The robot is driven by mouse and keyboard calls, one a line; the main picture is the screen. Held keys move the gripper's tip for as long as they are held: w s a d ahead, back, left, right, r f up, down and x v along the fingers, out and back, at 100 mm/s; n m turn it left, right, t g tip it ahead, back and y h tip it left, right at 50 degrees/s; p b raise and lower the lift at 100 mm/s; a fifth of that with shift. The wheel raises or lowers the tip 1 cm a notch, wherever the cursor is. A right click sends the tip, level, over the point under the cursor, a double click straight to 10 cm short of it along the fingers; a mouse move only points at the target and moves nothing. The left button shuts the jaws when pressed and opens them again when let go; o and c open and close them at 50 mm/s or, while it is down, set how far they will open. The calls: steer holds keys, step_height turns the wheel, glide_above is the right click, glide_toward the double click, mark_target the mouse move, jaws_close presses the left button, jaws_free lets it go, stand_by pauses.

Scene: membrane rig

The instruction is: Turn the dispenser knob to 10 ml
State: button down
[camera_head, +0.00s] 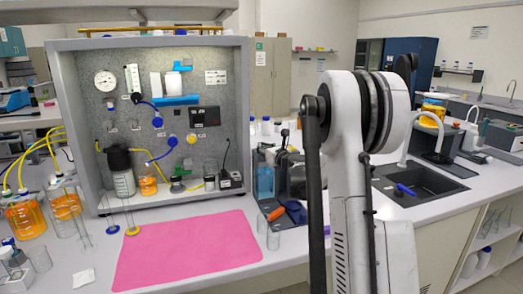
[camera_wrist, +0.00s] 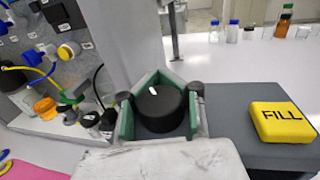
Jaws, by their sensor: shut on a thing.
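The dispenser knob (camera_wrist: 161,112) is a round black cap with a short white mark, seen in the middle of the wrist view. The mark lies near the far edge of its top, slightly left of centre. My gripper (camera_wrist: 158,100) is shut on the knob, its green-padded fingers on the left and right sides. No scale or volume numbers are readable around the knob. A yellow FILL button (camera_wrist: 280,122) sits on the grey housing (camera_wrist: 232,107) to the right. In the head view my arm largely hides the gripper and knob.
The grey rig panel (camera_head: 247,100) with gauge, tubing and bottles stands left of my arm. A pink mat (camera_head: 190,248) lies in front of it. Small bottles (camera_wrist: 250,32) stand behind the dispenser. A sink (camera_head: 420,183) is at the right.

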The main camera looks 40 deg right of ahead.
steer(key=m+h, duration=0.1)
steer(key=m+g+h+b, duration=0.1)
steer(key=h, duration=0.1)
steer(key=m+h, duration=0.1)
steer(key=h, duration=0.1)
steer(key=shift+s+d+f+b, duration=0.25)
steer(key=shift+s+d+b, duration=0.05)
steer(key=shift+d+b, duration=0.05)
steer(key=shift+s+d+m+g+h+b, duration=0.1)
steer(key=shift+d+m+g+h+b, duration=0.1)
steer(key=shift+m+g+h, duration=0.45)
steer(key=shift+s+d+m+g+h+b, duration=0.2)
steer(key=shift+m+g+h, duration=0.3)
steer(key=shift+h, duration=0.4)
steer(key=shift+d+m+g+h+b, duration=0.1)
steer(key=shift+m+g+h+b, duration=0.15)
steer(key=shift+m+g+h, duration=0.35)
steer(key=shift+r+m+h, duration=0.1)
steer(key=shift+m+h, duration=0.25)
steer(key=c, duration=1.9)
jaws_free()
steer(key=shift+s+r, duration=0.1)
steer(key=o, duration=0.4)
steer(key=shift+o, duration=0.2)
steer(key=v, duration=1.2)
